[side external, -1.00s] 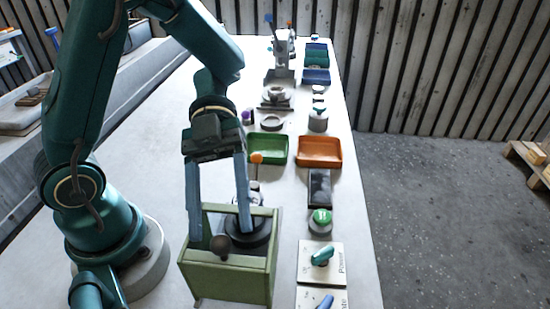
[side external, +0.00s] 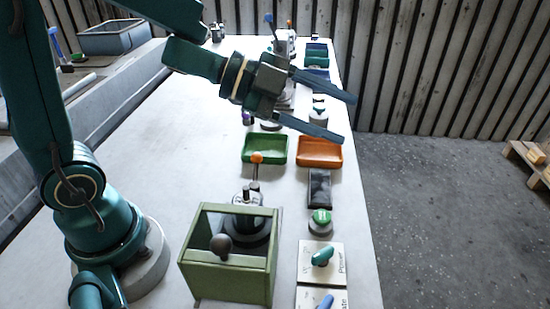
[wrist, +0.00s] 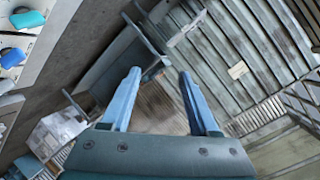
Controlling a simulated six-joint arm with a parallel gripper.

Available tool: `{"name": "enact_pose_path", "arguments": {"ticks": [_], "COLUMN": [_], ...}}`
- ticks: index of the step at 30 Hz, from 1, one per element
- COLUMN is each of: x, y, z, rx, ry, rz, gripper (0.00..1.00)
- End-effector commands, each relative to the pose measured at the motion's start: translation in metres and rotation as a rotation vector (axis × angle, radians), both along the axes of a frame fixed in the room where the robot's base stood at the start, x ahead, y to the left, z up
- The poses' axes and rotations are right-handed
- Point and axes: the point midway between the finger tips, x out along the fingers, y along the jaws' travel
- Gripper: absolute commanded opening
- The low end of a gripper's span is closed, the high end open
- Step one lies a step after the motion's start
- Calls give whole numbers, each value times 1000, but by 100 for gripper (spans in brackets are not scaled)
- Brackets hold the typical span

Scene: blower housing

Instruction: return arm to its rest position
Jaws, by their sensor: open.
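My gripper (side external: 345,118) is open and empty in the side external view. It is raised above the table, with its two blue fingers pointing to the right, over the area of the orange tray. In the wrist view my gripper (wrist: 160,85) shows both fingers spread with nothing between them. The wrist camera looks out past the table at the floor and the wall. The green box (side external: 228,275) stands on the table at the front, below and apart from my gripper. A dark round part (side external: 250,228) is inside it, partly hidden by the box walls.
A green tray (side external: 265,149) and an orange tray (side external: 320,152) lie mid-table. A dark block (side external: 319,188), a green button (side external: 320,220) and a Power switch panel (side external: 320,262) line the right edge. A lever with an orange knob (side external: 257,158) stands behind the box. The table's left middle is clear.

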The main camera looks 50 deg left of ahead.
Motion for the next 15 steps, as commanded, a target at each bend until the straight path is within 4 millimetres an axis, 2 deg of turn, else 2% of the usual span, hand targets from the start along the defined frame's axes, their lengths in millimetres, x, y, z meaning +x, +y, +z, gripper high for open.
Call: {"name": "enact_pose_path", "arguments": {"ticks": [1,3,7,9,12,15], "x": [11,20,14,0,-31,-70], "y": [15,39,87,108,128,131], "z": [14,27,38,35,21,1], "rx": [-7,-28,-83,-125,-191,-255], "ry": [-34,-49,-1,65,208,393], "rz": [138,334,674,837,1036,1178], "gripper": [61,61,61,61,61,61]}}
